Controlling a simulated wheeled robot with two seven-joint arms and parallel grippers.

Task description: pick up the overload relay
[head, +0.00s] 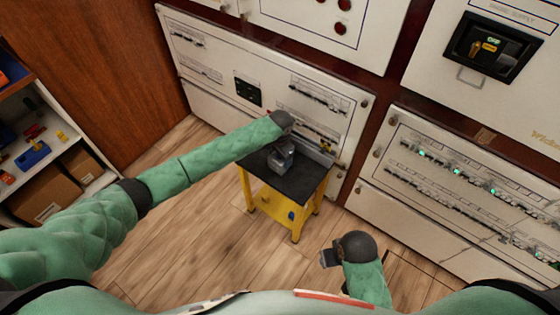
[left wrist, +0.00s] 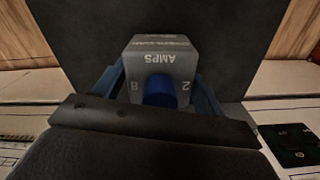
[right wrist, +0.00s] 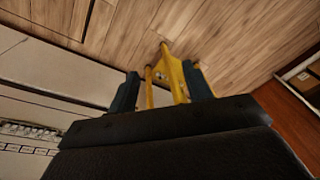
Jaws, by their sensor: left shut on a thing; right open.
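The overload relay (left wrist: 162,58) is a grey block with a blue dial and the marking AMPS, seen upside down in the left wrist view. My left gripper (left wrist: 160,95) is shut on it, with a blue finger on either side. In the head view the relay (head: 281,158) is at the left gripper (head: 282,145), over the black top of the yellow stand (head: 298,187). I cannot tell whether it touches the top. My right gripper (head: 330,257) is open and empty, low in front of the stand; its spread fingers show in the right wrist view (right wrist: 165,92).
White breaker panels (head: 450,165) with rows of switches line the back and right. A shelf (head: 50,150) with boxes and small coloured parts stands at the left. The wooden floor (head: 210,235) around the stand is clear.

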